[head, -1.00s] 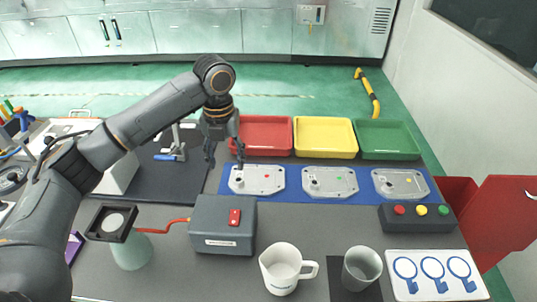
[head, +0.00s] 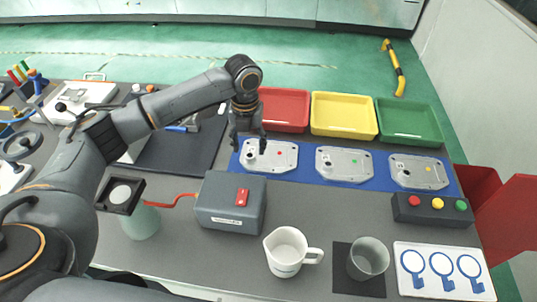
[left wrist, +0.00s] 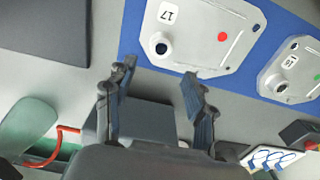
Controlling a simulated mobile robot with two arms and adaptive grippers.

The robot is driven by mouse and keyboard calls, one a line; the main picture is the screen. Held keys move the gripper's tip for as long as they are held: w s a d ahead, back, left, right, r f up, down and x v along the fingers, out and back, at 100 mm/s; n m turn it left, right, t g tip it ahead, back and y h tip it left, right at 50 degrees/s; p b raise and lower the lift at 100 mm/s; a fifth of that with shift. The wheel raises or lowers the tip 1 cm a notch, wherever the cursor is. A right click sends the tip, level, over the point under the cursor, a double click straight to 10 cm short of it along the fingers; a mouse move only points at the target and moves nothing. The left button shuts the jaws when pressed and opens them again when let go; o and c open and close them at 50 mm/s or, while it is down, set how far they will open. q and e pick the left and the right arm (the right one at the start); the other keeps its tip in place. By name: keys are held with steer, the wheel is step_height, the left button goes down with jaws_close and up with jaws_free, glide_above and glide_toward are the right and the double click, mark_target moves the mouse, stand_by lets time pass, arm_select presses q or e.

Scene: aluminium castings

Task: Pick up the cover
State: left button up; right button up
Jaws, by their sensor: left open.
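Three flat grey cast aluminium covers lie in a row on a blue mat (head: 307,178). The left one (head: 283,163) has a red dot, the middle one (head: 333,174) a green dot and the right one (head: 406,176) a yellow dot. In the left wrist view the red-dot cover (left wrist: 193,52) carries the label 17 and a round dark-holed boss; the green-dot cover (left wrist: 277,72) is labelled 15. My left gripper (head: 249,148) is open and empty at the left end of the red-dot cover. Its spread fingers (left wrist: 157,80) appear apart from the cover. My right gripper is not in view.
Red (head: 284,124), yellow (head: 343,131) and green trays (head: 409,136) stand behind the mat. In front are a grey box (head: 218,214) with a red switch, a white jug (head: 284,262), a grey cup (head: 368,262) and a button box (head: 410,216).

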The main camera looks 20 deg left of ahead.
mark_target(250, 164)
arm_select(q)
steer(key=f, duration=0.3)
steer(key=f+p, duration=0.1)
steer(key=f, duration=0.1)
steer(key=shift+w+a, duration=0.25)
steer(key=shift+w, duration=0.05)
steer(key=shift+r, duration=0.1)
jaws_close()
